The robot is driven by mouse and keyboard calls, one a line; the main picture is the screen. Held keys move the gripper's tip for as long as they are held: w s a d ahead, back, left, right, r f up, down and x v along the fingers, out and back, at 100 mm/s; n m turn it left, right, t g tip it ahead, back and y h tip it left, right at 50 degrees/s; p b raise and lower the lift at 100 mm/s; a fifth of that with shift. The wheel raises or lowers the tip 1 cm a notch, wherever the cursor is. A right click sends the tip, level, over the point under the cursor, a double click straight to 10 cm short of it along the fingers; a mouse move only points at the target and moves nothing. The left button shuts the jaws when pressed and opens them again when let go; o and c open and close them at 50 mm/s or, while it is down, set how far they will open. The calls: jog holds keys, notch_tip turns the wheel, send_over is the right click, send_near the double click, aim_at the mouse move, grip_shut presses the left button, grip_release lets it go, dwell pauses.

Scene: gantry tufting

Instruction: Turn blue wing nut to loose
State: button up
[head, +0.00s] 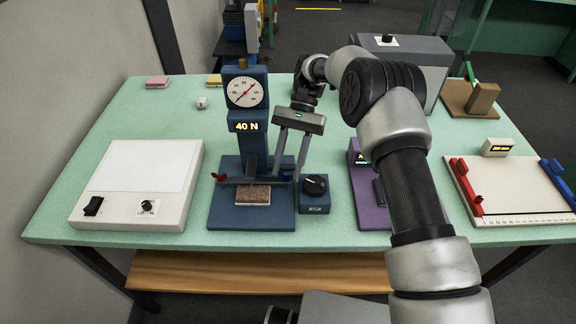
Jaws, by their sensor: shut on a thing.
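The blue test stand (267,100) has a round dial and a "40 N" readout. A crossbar (245,182) runs low across it, above a brown speckled sample block (253,197). A red wing nut (219,177) is at the bar's left end. The blue wing nut (287,178) is at the right end, small and largely covered by my fingers. My gripper (286,176) points down there, its fingers shut on the blue wing nut. Whether the nut is loose or tight cannot be told.
A purple device (372,209) is partly behind my arm. A white light box (140,181) is at left, and a white board with red and blue clamps (510,188) at right.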

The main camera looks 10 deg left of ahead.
jog(key=o, duration=1.1)
jog(key=shift+c, duration=0.2)
jog(key=shift+w+r, duration=0.2)
jog(key=shift+w, duration=0.1)
jog(key=p+v, duration=0.6)
jog(key=p, duration=0.1)
jog(key=shift+r, duration=0.4)
jog(key=shift+w+f, duration=0.1)
jog(key=shift+w, duration=0.05)
